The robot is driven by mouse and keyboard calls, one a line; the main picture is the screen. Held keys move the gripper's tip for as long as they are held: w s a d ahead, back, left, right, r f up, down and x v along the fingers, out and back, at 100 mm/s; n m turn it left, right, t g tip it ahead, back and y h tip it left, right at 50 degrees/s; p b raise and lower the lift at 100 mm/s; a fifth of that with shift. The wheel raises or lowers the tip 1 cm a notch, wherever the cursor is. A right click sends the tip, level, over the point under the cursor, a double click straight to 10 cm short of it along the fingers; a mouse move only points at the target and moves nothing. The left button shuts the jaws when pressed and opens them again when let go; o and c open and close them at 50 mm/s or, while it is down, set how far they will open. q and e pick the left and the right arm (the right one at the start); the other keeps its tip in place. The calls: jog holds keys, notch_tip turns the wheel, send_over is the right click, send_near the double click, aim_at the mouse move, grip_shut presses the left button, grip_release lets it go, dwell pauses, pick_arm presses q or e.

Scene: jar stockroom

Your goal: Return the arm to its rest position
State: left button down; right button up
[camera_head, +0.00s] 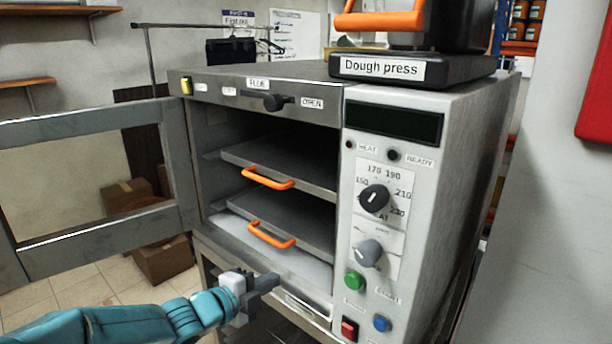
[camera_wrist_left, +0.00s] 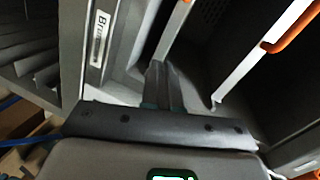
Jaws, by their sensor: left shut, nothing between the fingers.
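My left arm, teal, comes in from the lower left in the head view. Its gripper (camera_head: 268,284) is in front of the lower edge of the open oven (camera_head: 335,250), below the lower tray. The fingers are shut and hold nothing. In the left wrist view the closed fingers (camera_wrist_left: 163,85) point toward the oven opening, with an orange tray handle (camera_wrist_left: 290,28) at the upper right. My right gripper is not in view.
The oven door (camera_head: 95,120) stands open on the left. Two trays with orange handles (camera_head: 268,178) (camera_head: 270,235) sit inside. Knobs and buttons are on the right panel (camera_head: 375,225). A dough press (camera_head: 410,68) stands on top. Cardboard boxes (camera_head: 162,260) lie on the floor behind the door.

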pick_arm(q)
jog(key=s+f+n+g+y+p, duration=0.1)
jog(key=s+f+n+g, duration=0.1)
jog(key=s+f+n, duration=0.45)
jog(key=s+f+n+g+y, duration=0.1)
jog(key=s+f+g, duration=0.15)
jog(key=f, duration=0.75)
jog(key=s+f+n+g+y+p, duration=0.1)
jog(key=s+f+n, duration=0.4)
jog(key=f, duration=0.4)
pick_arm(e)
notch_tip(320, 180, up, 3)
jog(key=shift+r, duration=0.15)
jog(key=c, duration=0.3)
pick_arm(q)
jog(key=s+f+n+g+y, duration=0.1)
jog(key=s+f+n+g, duration=0.2)
jog(key=s+n, duration=0.3)
jog(key=s+a+f+n+g+y, duration=0.1)
jog(key=s+f+n+g, duration=0.2)
jog(key=s, duration=1.1)
jog(key=f+n, duration=0.1)
jog(key=n, duration=0.2)
jog(key=shift+a, duration=0.15)
